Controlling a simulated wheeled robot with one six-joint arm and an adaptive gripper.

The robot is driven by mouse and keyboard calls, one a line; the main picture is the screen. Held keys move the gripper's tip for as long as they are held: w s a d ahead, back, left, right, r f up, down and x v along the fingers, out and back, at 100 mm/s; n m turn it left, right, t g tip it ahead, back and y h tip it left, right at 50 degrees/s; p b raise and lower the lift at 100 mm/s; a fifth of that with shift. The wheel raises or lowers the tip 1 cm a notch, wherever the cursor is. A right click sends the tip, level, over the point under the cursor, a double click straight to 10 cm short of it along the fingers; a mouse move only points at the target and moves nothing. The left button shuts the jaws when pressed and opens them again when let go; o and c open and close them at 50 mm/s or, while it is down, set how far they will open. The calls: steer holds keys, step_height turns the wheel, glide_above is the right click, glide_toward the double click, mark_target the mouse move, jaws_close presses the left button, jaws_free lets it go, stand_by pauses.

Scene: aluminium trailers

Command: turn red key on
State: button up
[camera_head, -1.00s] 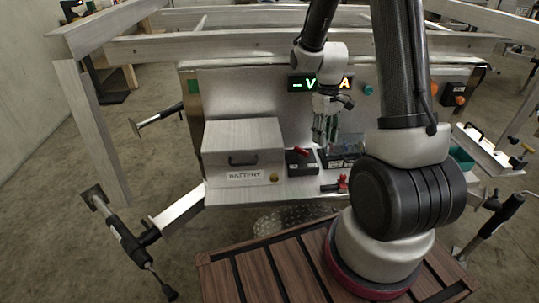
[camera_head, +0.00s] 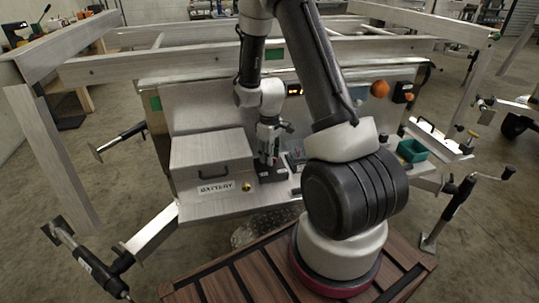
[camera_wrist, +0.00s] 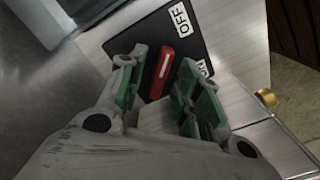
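The red key (camera_wrist: 162,70) shows in the wrist view as a narrow red bar with a white marking. It lies on a black plate (camera_wrist: 150,30) with an OFF label (camera_wrist: 180,15) at upper right and an ON label (camera_wrist: 203,68) below it. My gripper (camera_wrist: 160,78) is open, with one green-padded finger on each side of the key. I cannot tell whether either finger touches it. In the head view my gripper (camera_head: 268,150) points down at the black switch box (camera_head: 271,173), and the key is hidden behind it.
A metal box (camera_head: 209,154) with a BATTERY label stands directly left of the switch box. A brass knob (camera_wrist: 266,97) sits near the ledge's edge. A teal bin (camera_head: 411,150) and an orange knob (camera_head: 379,89) are to the right. Trailer beams surround the panel.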

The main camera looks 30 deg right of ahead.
jaws_close()
steer(key=shift+m, duration=0.5)
steer(key=m, duration=0.3)
steer(key=shift+m, duration=0.4)
steer(key=m, duration=0.4)
steer(key=shift+m, duration=0.3)
steer(key=m, duration=0.4)
steer(key=shift+m, duration=2.2)
